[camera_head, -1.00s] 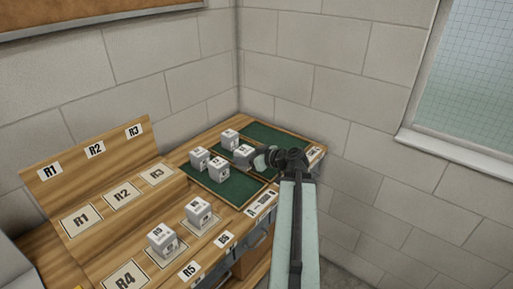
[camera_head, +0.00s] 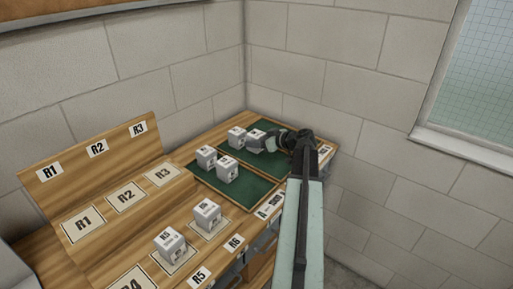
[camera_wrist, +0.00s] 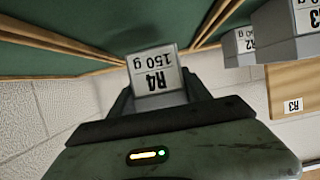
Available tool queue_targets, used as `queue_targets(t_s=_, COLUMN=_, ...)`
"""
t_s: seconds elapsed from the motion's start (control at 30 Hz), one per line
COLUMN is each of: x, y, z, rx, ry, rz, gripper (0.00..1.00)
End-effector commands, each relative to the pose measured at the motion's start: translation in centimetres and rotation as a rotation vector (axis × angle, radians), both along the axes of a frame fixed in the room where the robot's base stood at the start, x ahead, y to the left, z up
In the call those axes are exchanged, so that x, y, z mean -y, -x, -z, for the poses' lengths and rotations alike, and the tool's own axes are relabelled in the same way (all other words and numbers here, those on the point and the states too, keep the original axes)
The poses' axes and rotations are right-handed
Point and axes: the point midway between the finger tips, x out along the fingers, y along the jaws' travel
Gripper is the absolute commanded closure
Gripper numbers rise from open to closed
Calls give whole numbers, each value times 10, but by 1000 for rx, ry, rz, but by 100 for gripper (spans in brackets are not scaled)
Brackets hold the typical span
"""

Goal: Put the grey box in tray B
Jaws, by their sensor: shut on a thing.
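My gripper (camera_head: 269,143) is shut on a grey box (camera_head: 255,142). In the wrist view the held box (camera_wrist: 155,78) shows a label reading R4, 150 g. In the head view it appears over the far green-floored tray (camera_head: 297,158), near the divider; its height above the tray is hard to tell. The near green-floored tray (camera_head: 246,192) has a front label starting with A. The far tray has a label (camera_head: 325,150) too small to read.
Boxes also stand on the R5 (camera_head: 170,244) and R6 (camera_head: 207,214) spots. A wall is close behind the trays. The far tray's right part looks clear.

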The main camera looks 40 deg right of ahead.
Motion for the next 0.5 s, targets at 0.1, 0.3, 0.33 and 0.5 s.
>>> queue_targets(t_s=0.1, x=6, y=5, z=27, rx=1, ry=0, rz=10, gripper=100)
queue_targets(t_s=0.3, x=9, y=8, z=27, rx=1, ry=0, rz=15, gripper=100)
queue_targets(t_s=0.33, x=9, y=8, z=27, rx=1, ry=-1, rz=17, gripper=100)
queue_targets(t_s=0.5, x=10, y=9, z=30, rx=1, ry=0, rz=17, gripper=100)
